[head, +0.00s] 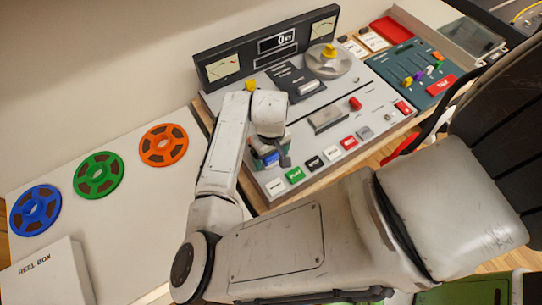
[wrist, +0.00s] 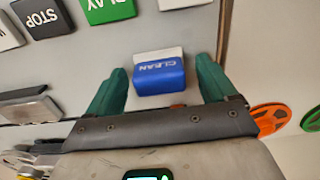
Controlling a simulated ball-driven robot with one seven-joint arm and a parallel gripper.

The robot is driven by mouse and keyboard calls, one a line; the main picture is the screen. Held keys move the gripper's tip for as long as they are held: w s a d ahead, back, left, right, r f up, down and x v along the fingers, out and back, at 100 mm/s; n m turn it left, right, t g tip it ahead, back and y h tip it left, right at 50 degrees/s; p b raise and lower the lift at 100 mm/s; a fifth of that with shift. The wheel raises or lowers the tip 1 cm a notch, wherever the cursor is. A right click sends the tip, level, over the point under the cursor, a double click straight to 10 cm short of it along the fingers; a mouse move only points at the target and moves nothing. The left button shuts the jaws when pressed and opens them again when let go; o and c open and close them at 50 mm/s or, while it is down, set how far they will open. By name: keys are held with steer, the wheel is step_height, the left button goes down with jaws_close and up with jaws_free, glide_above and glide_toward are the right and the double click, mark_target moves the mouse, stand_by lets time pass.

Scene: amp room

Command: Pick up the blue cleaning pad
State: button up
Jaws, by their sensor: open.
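The blue cleaning pad (wrist: 158,78), marked CLEAN, sits with a white part at its far edge on the light grey panel. In the wrist view my gripper (wrist: 161,66) is open, with one green finger on each side of the pad. A narrow gap shows between the pad and each finger, and the pad is not gripped. In the head view my gripper (head: 270,155) is low over the left front edge of the tape machine (head: 233,107), and my wrist partly hides that spot.
White, green PLAY (head: 294,175), black and red buttons line the machine's front edge. A grey block (head: 327,118) and a reel with a yellow knob (head: 330,62) stand behind. Blue (head: 35,212), green (head: 98,177) and orange (head: 163,145) reels lie left, near the reel box (head: 45,275).

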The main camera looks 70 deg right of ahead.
steer(key=shift+c, duration=0.2)
steer(key=c, duration=1.1)
steer(key=shift+r, duration=0.1)
steer(key=shift+r, duration=0.45)
steer(key=s+r, duration=0.4)
steer(key=s+r+b, duration=0.1)
steer(key=s+r, duration=0.3)
steer(key=s, duration=0.1)
steer(key=s+r, duration=0.4)
steer(key=s, duration=0.1)
steer(key=shift+d+b, duration=0.35)
